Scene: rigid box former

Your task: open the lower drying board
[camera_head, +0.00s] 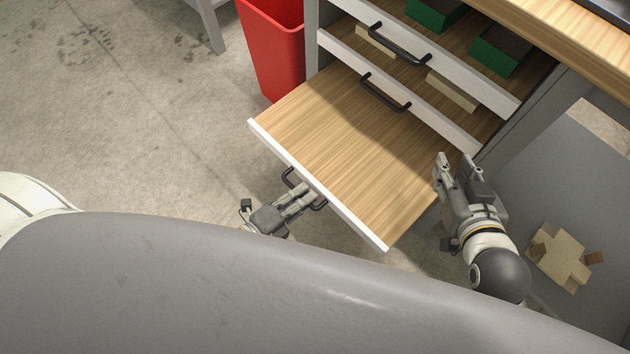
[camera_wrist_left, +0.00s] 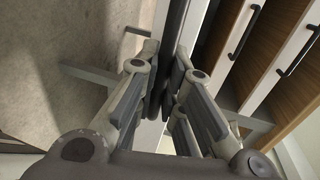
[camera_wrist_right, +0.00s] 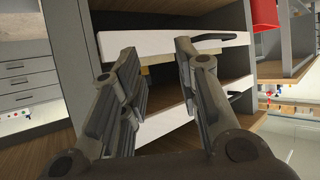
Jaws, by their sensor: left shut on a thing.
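The lower drying board (camera_head: 340,145) is a wood-grained panel with a white front edge. It sticks far out of the cabinet and its visible top is bare. Its black handle (camera_head: 289,176) sits on the front edge. My left gripper (camera_head: 310,190) is shut on this handle; its fingers hide the handle's middle. In the left wrist view the fingers (camera_wrist_left: 165,90) close around a dark bar. My right gripper (camera_head: 455,160) is open and empty, beside the lower board's right side. The right wrist view shows its fingers (camera_wrist_right: 160,75) wide apart, with white board fronts beyond.
Two boards with black handles, an upper (camera_head: 398,45) and a middle one (camera_head: 385,92), stand above the lower board. Green boxes (camera_head: 498,52) rest inside. A red bin (camera_head: 272,50) stands left of the cabinet. A flat cardboard blank (camera_head: 562,258) lies at right. Floor at left is clear.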

